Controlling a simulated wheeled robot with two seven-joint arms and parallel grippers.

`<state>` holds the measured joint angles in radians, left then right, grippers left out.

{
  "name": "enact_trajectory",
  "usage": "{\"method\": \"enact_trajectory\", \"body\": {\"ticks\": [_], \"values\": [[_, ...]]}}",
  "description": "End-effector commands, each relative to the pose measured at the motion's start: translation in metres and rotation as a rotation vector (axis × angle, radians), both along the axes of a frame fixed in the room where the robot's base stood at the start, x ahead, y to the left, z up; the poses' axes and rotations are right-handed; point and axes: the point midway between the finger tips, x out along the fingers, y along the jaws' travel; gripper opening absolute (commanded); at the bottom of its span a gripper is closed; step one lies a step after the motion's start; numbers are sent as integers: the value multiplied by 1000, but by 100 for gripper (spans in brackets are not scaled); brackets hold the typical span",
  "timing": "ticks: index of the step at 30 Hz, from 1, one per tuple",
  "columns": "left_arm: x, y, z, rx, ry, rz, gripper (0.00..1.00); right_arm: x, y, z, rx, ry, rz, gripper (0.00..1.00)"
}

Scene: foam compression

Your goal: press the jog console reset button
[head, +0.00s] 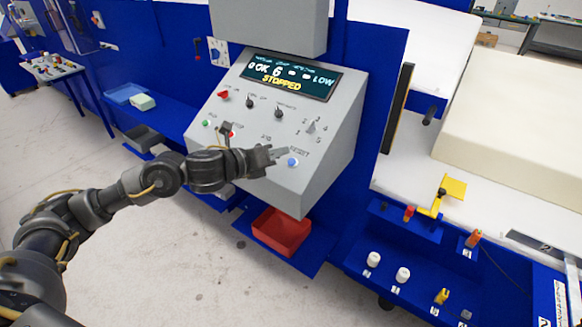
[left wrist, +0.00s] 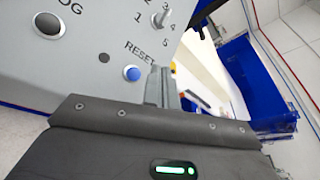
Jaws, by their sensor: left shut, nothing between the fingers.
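The jog console (head: 328,148) is a grey sloped panel with a screen (head: 290,75) that reads STOPPED. Its blue reset button (head: 292,162) sits low on the right of the panel, under the label RESET. In the left wrist view the blue button (left wrist: 132,73) shows just beyond the gripper body. My left gripper (head: 284,153) is shut and empty, with its tips close to the left of the button. I cannot tell whether the tips touch the panel. In the left wrist view the fingers (left wrist: 163,85) reach up just right of the button. My right gripper is not in view.
Other knobs and buttons, such as a red one (head: 223,95) and a green one (head: 206,123), sit on the same panel. A red bin (head: 283,232) stands below the console. A blue shelf at right holds white knobs (head: 403,274).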

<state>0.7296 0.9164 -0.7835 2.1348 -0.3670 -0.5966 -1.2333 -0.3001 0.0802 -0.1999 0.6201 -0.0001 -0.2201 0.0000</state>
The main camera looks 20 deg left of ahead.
Motion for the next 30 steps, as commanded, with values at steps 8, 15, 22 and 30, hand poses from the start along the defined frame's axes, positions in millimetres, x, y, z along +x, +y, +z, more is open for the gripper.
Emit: {"method": "enact_trajectory", "body": {"ticks": [8,15,22,30], "values": [[15,-5,-28,-1,0,-1,0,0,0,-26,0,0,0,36],[19,-6,-32,-1,-1,-2,0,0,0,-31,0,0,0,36],[19,-6,-31,-1,-1,-2,0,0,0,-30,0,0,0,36],[19,-6,-32,-1,0,-1,0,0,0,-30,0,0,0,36]]}}
